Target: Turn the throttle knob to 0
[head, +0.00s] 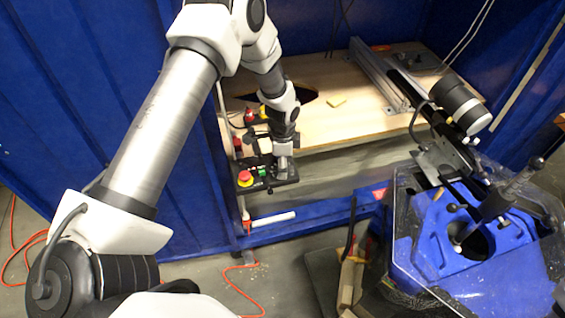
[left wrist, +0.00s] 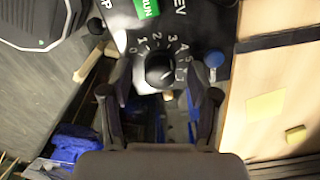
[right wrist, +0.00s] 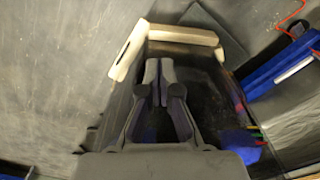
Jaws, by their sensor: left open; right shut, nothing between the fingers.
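The black round throttle knob (left wrist: 160,70) sits on a dark control panel (left wrist: 122,22) with white numbers arced around its upper side in the left wrist view. I cannot make out clearly which number it points at. My left gripper (left wrist: 160,88) is open, with one finger on each side of the knob; I cannot tell if either touches it. In the head view, my left gripper (head: 284,163) is over the control box (head: 258,187) and hides the knob. My right gripper (right wrist: 158,72) is shut and empty in the right wrist view.
A red stop button (head: 245,178) is left of the left gripper. A green RUN button (left wrist: 147,8) and a blue knob (left wrist: 214,58) are close to the throttle knob. A wooden bench (head: 345,110) stands behind. A blue machine (head: 455,235) is at right.

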